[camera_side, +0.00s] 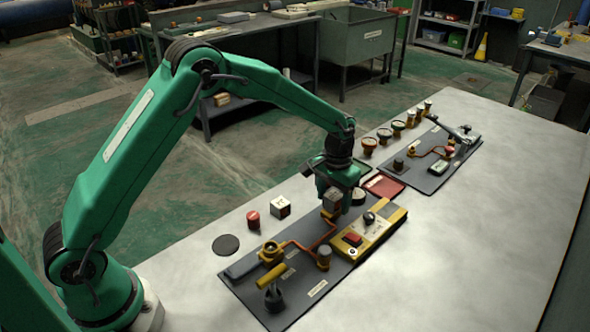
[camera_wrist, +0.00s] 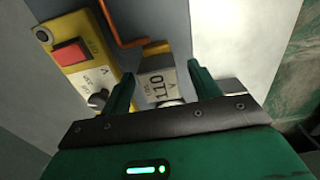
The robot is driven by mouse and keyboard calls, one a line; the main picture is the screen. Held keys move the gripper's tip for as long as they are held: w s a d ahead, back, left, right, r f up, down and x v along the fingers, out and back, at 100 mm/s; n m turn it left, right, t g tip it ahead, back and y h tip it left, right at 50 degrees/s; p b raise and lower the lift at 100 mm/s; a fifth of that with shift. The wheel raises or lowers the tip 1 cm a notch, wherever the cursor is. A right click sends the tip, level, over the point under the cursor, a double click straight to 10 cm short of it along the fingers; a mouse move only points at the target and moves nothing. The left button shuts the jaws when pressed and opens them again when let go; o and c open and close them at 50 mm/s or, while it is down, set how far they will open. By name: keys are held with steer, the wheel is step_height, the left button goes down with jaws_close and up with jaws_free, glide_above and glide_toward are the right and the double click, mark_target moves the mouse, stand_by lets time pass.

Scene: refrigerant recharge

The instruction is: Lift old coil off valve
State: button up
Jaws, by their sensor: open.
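The old coil, a grey block marked 110 V with a yellow band, shows in the wrist view (camera_wrist: 160,88) between my two green fingers. My gripper (camera_wrist: 162,80) is open, with a finger on either side of the block and a visible gap at each side. In the side view, my gripper (camera_side: 342,203) points down over the grey board (camera_side: 300,294), and the coil (camera_side: 330,204) is partly hidden by the fingers. The valve under the coil is hidden. An orange pipe (camera_side: 329,238) runs from that spot.
A yellow box with a red switch (camera_side: 369,233) stands close beside the coil. A white cube (camera_side: 280,207), a red-topped piece (camera_side: 253,219) and a black disc (camera_side: 226,244) lie left of the board. A second board (camera_side: 432,178) is farther back. The table's right side is clear.

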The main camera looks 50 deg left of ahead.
mark_target(334, 195)
stand_by(0.4)
steer(key=c, duration=1)
steer(key=shift+c, duration=0.3)
steer(key=shift+r, duration=0.1)
steer(key=shift+w+r, duration=0.1)
steer(key=shift+r, duration=0.3)
step_height(334, 195, up, 3)
steer(key=shift+r, duration=0.1)
steer(key=s+d+r, duration=0.7)
steer(key=d, duration=0.2)
steer(key=shift+s, duration=0.25)
